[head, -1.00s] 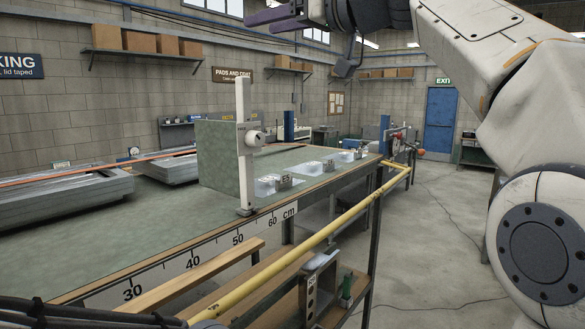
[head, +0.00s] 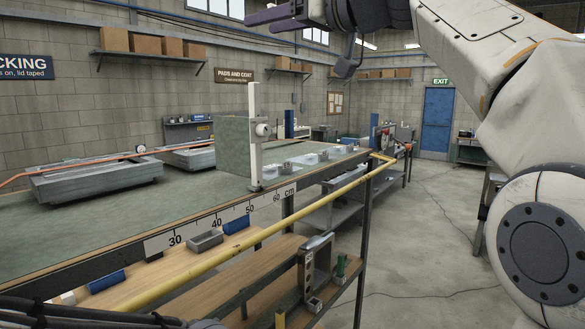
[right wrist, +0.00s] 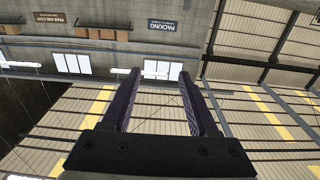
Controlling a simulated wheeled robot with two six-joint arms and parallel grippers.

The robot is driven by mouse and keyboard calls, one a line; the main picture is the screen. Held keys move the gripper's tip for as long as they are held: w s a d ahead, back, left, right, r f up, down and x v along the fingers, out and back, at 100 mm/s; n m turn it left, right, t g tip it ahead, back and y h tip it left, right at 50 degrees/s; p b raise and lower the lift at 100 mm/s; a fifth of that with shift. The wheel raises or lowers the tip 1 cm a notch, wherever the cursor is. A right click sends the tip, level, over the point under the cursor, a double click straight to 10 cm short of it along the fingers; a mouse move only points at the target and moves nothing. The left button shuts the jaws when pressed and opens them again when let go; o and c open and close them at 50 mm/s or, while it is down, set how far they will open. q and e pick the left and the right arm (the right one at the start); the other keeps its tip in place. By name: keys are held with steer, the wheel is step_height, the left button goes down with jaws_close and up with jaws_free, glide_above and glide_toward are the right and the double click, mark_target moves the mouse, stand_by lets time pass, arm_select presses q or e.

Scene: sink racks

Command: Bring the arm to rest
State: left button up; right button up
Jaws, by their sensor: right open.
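My right arm crosses the top right of the head view, raised above the bench. My right gripper (head: 268,18) shows at the top edge with its purple fingers pointing left. In the right wrist view, my right gripper (right wrist: 159,76) has its two fingers wide apart with nothing between them. It points up toward the wall signs, windows and ceiling beams. My left gripper is out of view; only dark cabling shows at the lower left.
A green-topped bench (head: 110,212) with a ruler edge runs along the left. It bears a white upright gauge (head: 254,140), a green block (head: 232,147) and grey trays (head: 95,181). A yellow rail (head: 260,225) runs along its front.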

steer(key=w+d+f+m+h, duration=0.2)
steer(key=w+d+f, duration=0.1)
steer(key=f, duration=0.5)
steer(key=w+d+f+m+h, duration=0.2)
steer(key=f+m+h, duration=0.1)
steer(key=f, duration=0.6)
steer(key=w+d+f+m+h, duration=0.2)
steer(key=w+d+f, duration=0.1)
steer(key=f, duration=0.5)
steer(key=s+d+f+m+g+h, duration=0.15)
steer(key=s+d+f, duration=0.25)
steer(key=f, duration=0.7)
steer(key=s+d+f+m+g+h, duration=0.1)
steer(key=s+d+f+g+h, duration=0.25)
steer(key=f, duration=0.85)
steer(key=s+d+f+g+h, duration=0.1)
steer(key=s+d+f+g, duration=0.15)
steer(key=s+f, duration=0.6)
steer(key=s+d+f+g+h, duration=0.1)
steer(key=s+d+f, duration=0.3)
steer(key=s+f, duration=0.4)
steer(key=s+a+f+n+g+b, duration=0.2)
steer(key=s+a+n+b, duration=0.4)
steer(key=s+a+b, duration=0.4)
steer(key=s+a+f, duration=0.1)
steer(key=s+a, duration=0.3)
steer(key=shift+s+y, duration=0.15)
steer(key=shift+y, duration=0.25)
steer(key=shift+d+g, duration=0.1)
steer(key=shift+g, duration=0.15)
